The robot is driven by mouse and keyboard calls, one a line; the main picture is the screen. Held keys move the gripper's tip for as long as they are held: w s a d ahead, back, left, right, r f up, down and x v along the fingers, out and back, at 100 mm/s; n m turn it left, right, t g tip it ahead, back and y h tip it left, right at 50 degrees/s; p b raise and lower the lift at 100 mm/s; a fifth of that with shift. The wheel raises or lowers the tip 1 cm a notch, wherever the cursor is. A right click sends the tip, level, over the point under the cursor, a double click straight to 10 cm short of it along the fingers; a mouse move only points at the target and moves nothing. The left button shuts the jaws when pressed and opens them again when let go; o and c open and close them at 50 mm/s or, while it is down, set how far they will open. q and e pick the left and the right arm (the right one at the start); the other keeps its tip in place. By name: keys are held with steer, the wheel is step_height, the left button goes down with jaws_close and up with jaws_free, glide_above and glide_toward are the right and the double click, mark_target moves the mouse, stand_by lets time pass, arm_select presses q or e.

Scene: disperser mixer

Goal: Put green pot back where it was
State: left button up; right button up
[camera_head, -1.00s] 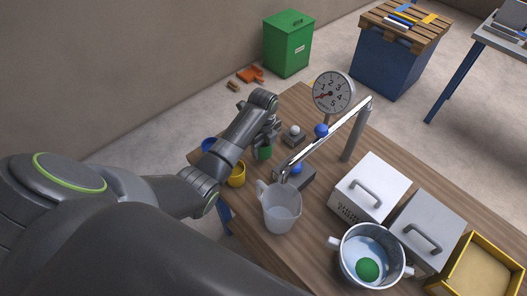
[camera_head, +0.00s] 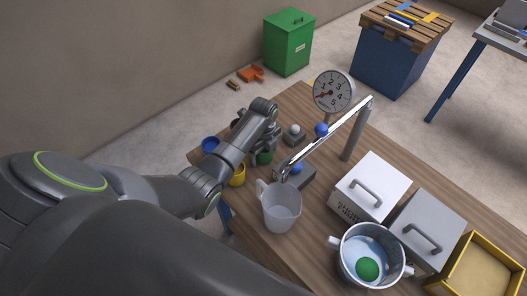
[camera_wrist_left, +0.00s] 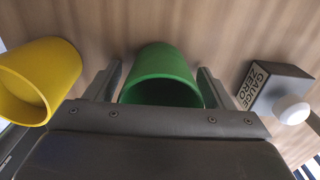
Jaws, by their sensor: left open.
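The green pot (camera_head: 264,158) is at the back left of the wooden table, partly hidden by my left gripper (camera_head: 266,146). In the left wrist view the green pot (camera_wrist_left: 162,76) sits between the two fingers of my left gripper (camera_wrist_left: 158,84). The fingers are open, with a visible gap on each side of the pot. The pot appears upright on the table, its base hard to see. The yellow pot (camera_head: 237,175) stands beside it, and the blue pot (camera_head: 209,145) is farther left. My right gripper is not in view.
A grey block with a white button (camera_head: 294,135), marked GAUGE ZERO, stands close right of my left gripper. The dial gauge (camera_head: 332,92), silver lever (camera_head: 340,128), clear jug (camera_head: 281,207), grey metal boxes and large two-handled pot (camera_head: 345,270) fill the table's middle and right.

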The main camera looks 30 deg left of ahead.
arm_select(q)
step_height(320, 180, up, 12)
steer(key=b, duration=0.1)
steer(key=shift+r, duration=0.2)
stand_by(0.3)
stand_by(0.5)
